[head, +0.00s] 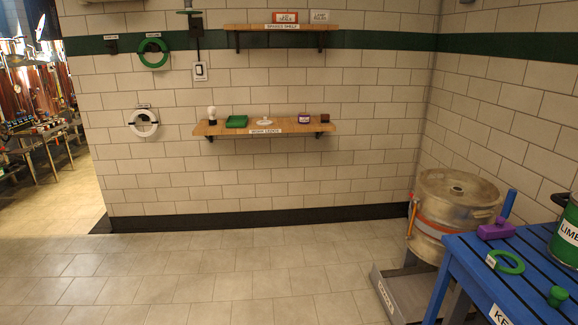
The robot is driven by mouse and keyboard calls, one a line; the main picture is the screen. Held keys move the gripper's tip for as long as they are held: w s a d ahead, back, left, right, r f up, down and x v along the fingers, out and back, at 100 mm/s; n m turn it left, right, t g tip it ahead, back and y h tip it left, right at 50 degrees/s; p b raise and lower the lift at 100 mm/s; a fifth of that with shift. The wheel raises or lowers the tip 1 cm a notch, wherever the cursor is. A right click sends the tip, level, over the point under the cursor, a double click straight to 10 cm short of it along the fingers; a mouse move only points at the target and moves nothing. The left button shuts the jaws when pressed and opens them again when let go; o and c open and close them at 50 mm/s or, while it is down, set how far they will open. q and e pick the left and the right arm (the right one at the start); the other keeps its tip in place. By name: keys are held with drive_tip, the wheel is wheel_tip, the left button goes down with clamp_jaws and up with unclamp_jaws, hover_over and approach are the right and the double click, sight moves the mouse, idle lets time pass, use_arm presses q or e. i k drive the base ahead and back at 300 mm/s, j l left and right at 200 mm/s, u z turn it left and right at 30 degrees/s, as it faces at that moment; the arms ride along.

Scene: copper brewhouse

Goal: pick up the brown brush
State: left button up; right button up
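I cannot make out a thing that is clearly a brown brush. A small dark brown block (325,118) sits at the right end of the lower wooden ledge (220,129); it is too small to tell what it is. A thin orange-brown upright piece (411,216) shows at the left side of the metal keg (457,195); I cannot tell whether it is part of the keg. Neither of my grippers is in view.
The ledge also holds a white-topped item (211,113), a green item (237,121) and a purple jar (304,118). A blue slatted table (468,262) at the right bears a purple block (496,229) and green ring (505,262). The tiled floor (220,280) is clear.

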sight(324, 118)
drive_tip(key=i, duration=1.95)
